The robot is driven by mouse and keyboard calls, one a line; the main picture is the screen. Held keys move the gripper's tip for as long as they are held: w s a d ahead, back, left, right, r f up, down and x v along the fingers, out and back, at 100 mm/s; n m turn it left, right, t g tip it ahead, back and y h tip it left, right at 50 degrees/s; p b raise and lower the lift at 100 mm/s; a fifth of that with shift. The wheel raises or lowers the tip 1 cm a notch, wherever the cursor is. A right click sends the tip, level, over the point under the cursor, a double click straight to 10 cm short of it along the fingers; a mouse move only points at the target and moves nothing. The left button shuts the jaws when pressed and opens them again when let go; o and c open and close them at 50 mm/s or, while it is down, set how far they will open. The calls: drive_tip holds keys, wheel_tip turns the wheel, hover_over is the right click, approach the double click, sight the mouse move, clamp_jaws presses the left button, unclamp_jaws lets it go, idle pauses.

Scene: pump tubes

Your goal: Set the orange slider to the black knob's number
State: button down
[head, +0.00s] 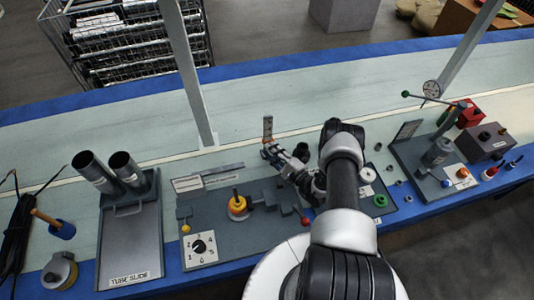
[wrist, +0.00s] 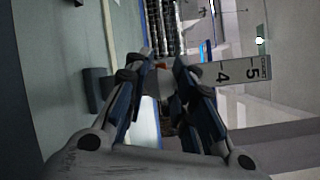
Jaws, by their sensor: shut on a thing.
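The orange slider (head: 267,139) is at the lower part of a small upright scale (head: 267,124) behind the grey panel. In the wrist view the orange slider (wrist: 161,66) shows between my fingertips, and the scale (wrist: 238,73) lies sideways, with 4 and 5 readable. The 4 is the nearer number to my fingers; lower marks are hidden. My gripper (head: 270,150) is shut on the orange slider; its fingertips show in the wrist view (wrist: 164,62). The black knob (head: 202,246) sits on a white numbered dial at the panel's front left. Its pointing direction is too small to tell.
A yellow-and-black knob (head: 238,206) and a red-tipped lever (head: 304,221) stand on the panel near my arm. A tube slide (head: 131,240) stands left, and a station with a green-tipped lever (head: 437,150) right. A metal post (head: 190,80) rises behind the panel.

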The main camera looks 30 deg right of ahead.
drive_tip(key=shift+f+b, duration=0.3)
drive_tip(key=shift+f, duration=0.45)
drive_tip(key=c, duration=1.3)
unclamp_jaws()
drive_tip(key=shift+r, duration=0.1)
drive_tip(key=shift+v, duration=3.85)
